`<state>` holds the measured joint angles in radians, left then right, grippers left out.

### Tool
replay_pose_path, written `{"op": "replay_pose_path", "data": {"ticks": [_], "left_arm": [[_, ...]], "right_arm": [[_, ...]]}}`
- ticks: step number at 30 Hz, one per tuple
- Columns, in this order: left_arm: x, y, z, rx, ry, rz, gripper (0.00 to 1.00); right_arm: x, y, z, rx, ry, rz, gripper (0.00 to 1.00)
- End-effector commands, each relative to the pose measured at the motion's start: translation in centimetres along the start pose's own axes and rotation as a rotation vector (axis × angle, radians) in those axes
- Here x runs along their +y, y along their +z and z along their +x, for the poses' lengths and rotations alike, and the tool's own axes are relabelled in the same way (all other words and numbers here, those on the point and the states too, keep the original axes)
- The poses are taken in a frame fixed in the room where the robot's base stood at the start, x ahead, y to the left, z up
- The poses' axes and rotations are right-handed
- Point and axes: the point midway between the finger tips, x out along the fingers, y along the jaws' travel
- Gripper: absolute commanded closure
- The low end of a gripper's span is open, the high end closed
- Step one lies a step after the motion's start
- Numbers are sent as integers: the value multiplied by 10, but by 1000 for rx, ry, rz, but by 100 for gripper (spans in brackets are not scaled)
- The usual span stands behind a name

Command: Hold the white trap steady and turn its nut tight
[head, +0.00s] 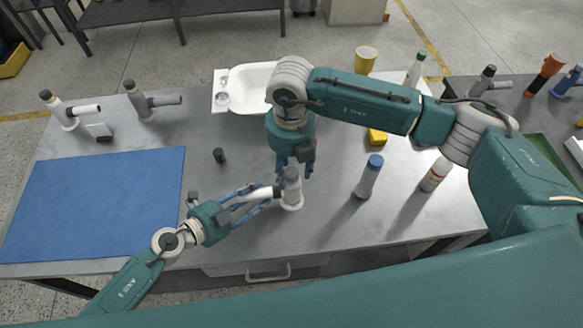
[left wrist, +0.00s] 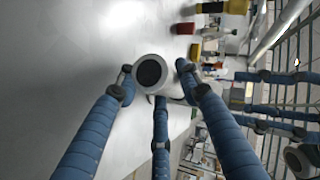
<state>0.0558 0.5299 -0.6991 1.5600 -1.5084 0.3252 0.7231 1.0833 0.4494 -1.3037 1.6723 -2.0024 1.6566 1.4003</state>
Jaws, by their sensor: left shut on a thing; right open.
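The white trap (head: 291,200) stands upright on its round base on the grey bench, near the front edge. Its grey nut (head: 292,174) is at the top and its white side pipe points left. My left gripper (head: 258,196) is shut on that side pipe from the left. In the left wrist view, the pipe's round end with a dark opening (left wrist: 150,71) shows between the blue fingers of the left gripper (left wrist: 156,84). My right gripper (head: 293,168) is open, pointing down at the nut from above. I cannot tell whether its fingers touch the nut.
A small black cylinder (head: 219,156) stands left of the trap. A blue mat (head: 95,205) covers the bench's left side. A white tub shell (head: 246,86) and two other traps (head: 62,112) (head: 142,101) are behind.

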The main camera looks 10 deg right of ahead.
Motion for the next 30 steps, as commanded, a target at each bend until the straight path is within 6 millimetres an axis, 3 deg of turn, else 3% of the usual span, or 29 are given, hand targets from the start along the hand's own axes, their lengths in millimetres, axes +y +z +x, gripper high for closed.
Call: {"op": "replay_pose_path", "data": {"ticks": [6, 13, 22, 30], "left_arm": [[0, 0, 0, 0, -1, 0, 96], [0, 0, 0, 0, -1, 0, 96], [-1, 0, 0, -1, -1, -1, 96], [-1, 1, 0, -2, -2, -1, 96]], "right_arm": [[0, 0, 0, 0, 0, 0, 52], [0, 0, 0, 0, 0, -1, 98], [0, -1, 0, 1, 0, -27, 98], [0, -1, -1, 1, 0, -170, 98]]}}
